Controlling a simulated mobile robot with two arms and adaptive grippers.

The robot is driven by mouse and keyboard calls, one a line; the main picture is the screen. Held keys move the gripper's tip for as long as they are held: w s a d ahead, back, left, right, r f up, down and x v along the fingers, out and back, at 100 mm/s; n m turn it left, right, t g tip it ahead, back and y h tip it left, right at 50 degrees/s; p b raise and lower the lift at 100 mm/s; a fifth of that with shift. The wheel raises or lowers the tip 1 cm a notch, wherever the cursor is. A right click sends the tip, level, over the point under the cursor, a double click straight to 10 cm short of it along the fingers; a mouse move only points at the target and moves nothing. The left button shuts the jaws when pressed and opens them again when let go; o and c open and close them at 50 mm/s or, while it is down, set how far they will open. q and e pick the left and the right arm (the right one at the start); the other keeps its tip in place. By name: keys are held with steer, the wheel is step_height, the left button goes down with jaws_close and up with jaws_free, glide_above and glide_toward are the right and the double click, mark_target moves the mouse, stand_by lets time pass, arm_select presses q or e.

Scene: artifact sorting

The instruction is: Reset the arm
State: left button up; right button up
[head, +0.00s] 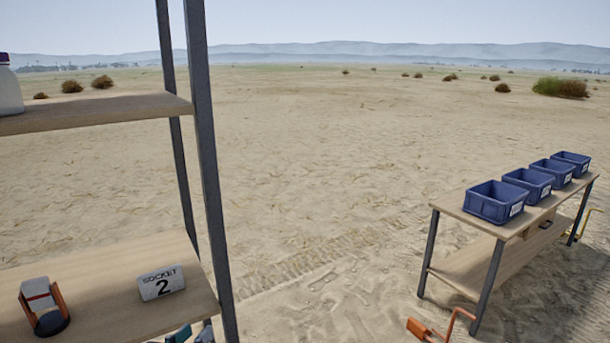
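My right gripper is not in view.
A shelf rack (211,170) at left holds a "SOCKET 2" sign (161,283), an orange stand with a pale piece (40,300) and a white bottle (9,92). A table (455,222) at right carries several blue bins (494,202).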

arm_select(q)
steer(key=s+f+m+g+y, duration=0.1)
steer(key=s+f+g+y, duration=0.1)
steer(key=s+f+g, duration=0.7)
steer(key=s+f+g+y, duration=0.2)
steer(key=s+f, duration=0.9)
steer(key=s, duration=0.6)
step_height(320, 180, down, 27)
steer(key=s+g, duration=0.2)
steer(key=s+a+f, duration=0.3)
steer(key=s+f, duration=1.1)
steer(key=s, duration=0.2)
steer(key=shift+f+m+g, duration=0.3)
steer(key=shift+f+g, duration=0.1)
steer(key=shift+s, duration=0.2)
